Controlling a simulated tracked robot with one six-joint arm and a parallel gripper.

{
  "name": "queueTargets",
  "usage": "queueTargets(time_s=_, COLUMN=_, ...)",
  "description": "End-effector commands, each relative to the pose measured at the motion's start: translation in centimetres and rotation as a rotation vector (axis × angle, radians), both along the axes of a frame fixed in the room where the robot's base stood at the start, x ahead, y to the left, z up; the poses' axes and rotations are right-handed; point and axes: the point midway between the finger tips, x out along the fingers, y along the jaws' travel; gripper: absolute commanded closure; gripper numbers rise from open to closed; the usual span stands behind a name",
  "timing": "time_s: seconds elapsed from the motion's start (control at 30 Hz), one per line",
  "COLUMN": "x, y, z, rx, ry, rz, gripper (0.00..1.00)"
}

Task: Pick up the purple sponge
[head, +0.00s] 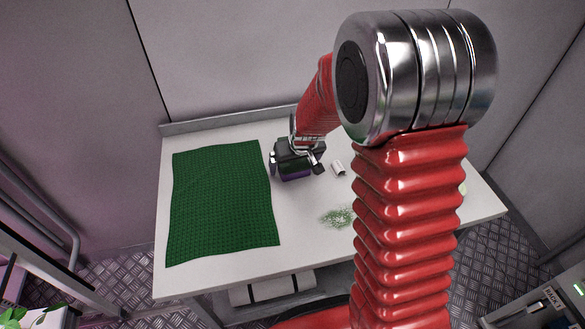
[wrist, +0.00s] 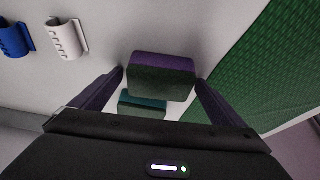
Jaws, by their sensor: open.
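The purple sponge (wrist: 165,62) shows in the wrist view as a block with a purple face and a dark green layer. It appears between the tips of my open gripper (wrist: 160,77), one finger on each side, with narrow gaps. I cannot tell whether the fingers reach down beside it. In the head view, a purple edge of the sponge (head: 292,177) shows below my gripper (head: 296,166), which partly covers it. A second block, teal and dark green (wrist: 143,103), lies closer to the palm in the wrist view.
A dark green mat (head: 220,200) covers the left of the white table (head: 300,225). A small white cylinder-like item (head: 338,167) lies right of my gripper; a blue one (wrist: 16,40) shows in the wrist view. Green crumbs (head: 338,217) lie nearer the front. A wall stands behind.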

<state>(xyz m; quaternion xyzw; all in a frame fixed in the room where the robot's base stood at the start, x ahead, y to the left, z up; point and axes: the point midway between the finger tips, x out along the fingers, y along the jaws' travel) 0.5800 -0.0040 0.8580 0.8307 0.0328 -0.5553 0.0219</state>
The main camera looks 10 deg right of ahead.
Motion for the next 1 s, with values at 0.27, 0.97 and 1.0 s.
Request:
queueTargets(time_s=0.27, x=0.00, y=-0.04, z=0.02, rx=0.000, ry=0.000, rz=-0.001, gripper=0.07)
queueTargets(time_s=0.97, x=0.00, y=-0.08, z=0.02, rx=-0.001, ry=0.000, rz=-0.001, gripper=0.50)
queueTargets(time_s=1.0, x=0.00, y=-0.08, z=0.02, rx=-0.001, ry=0.000, rz=-0.001, gripper=0.50)
